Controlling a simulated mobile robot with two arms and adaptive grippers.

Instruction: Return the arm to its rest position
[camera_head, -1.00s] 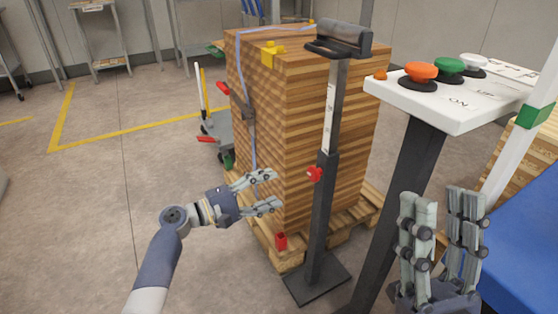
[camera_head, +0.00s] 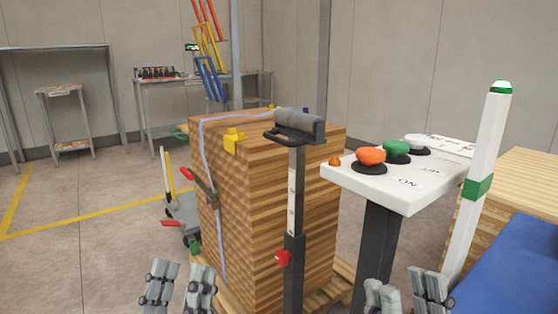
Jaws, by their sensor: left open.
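My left gripper (camera_head: 182,272) is at the bottom edge, left of the strapped wooden stack. Its fingers point up and stand apart, with nothing between them. My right gripper (camera_head: 402,283) is at the bottom edge, below the control panel (camera_head: 330,180). Its fingers also point up, apart and empty. Both grippers are cut off by the frame, and the rest of the arms is out of view.
The wooden stack (camera_head: 225,175) stands on a pallet (camera_head: 342,287). A dark post (camera_head: 294,235) with a roller head (camera_head: 295,128) stands before it. The panel carries orange, green and white buttons. A blue surface (camera_head: 515,265) is at right. Floor at left is clear.

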